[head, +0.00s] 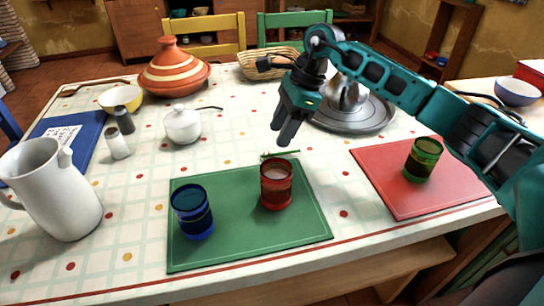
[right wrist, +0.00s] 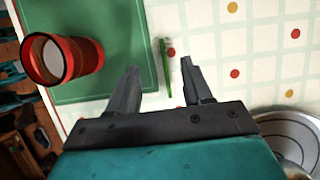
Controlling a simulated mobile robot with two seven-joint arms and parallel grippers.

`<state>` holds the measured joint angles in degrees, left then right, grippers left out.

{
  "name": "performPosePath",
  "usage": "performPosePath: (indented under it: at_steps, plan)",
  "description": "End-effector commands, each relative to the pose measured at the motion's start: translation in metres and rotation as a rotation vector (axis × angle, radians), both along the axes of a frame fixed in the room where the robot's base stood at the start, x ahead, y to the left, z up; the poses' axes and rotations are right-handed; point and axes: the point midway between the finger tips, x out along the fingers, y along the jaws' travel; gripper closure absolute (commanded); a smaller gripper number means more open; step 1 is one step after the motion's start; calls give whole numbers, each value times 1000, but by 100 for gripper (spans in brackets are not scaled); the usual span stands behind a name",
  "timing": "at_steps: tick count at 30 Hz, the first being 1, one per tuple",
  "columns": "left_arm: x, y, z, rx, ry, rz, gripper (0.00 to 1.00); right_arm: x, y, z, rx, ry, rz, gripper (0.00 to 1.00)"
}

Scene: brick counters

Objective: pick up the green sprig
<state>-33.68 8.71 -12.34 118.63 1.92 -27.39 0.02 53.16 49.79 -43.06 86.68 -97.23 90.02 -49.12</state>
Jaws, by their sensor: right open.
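The green sprig (head: 281,154) lies on the patterned tablecloth just beyond the far edge of the green placemat (head: 235,254), behind the red glass (head: 276,185). In the right wrist view the thin sprig (right wrist: 165,62) lies ahead of and between the two fingers, beside the mat edge. My right gripper (head: 283,137) is above the table over the sprig, pointing down. It is open, and the right wrist view shows its fingers (right wrist: 163,78) apart with nothing held. My left gripper is not in view.
The red glass (right wrist: 62,58) stands close to the sprig. A blue glass (head: 192,212) is on the green mat. A round metal tray (head: 352,122) lies behind my right gripper. A white sugar bowl (head: 183,126) stands left. A green glass (head: 422,160) is on the red mat (head: 398,198).

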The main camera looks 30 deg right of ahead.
Motion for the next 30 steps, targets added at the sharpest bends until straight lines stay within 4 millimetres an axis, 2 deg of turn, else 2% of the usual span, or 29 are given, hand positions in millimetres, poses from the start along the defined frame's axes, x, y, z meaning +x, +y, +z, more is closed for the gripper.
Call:
performPosePath:
  at_steps: [8,16,24,30]
  plan:
    - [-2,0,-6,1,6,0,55,3,7,-18,2,1,1,50]
    - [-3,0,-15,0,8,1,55,9,21,-54,3,1,0,50]
    - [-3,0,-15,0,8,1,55,9,23,-59,1,4,1,49]
    - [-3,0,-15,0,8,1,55,8,23,-61,1,6,1,69]
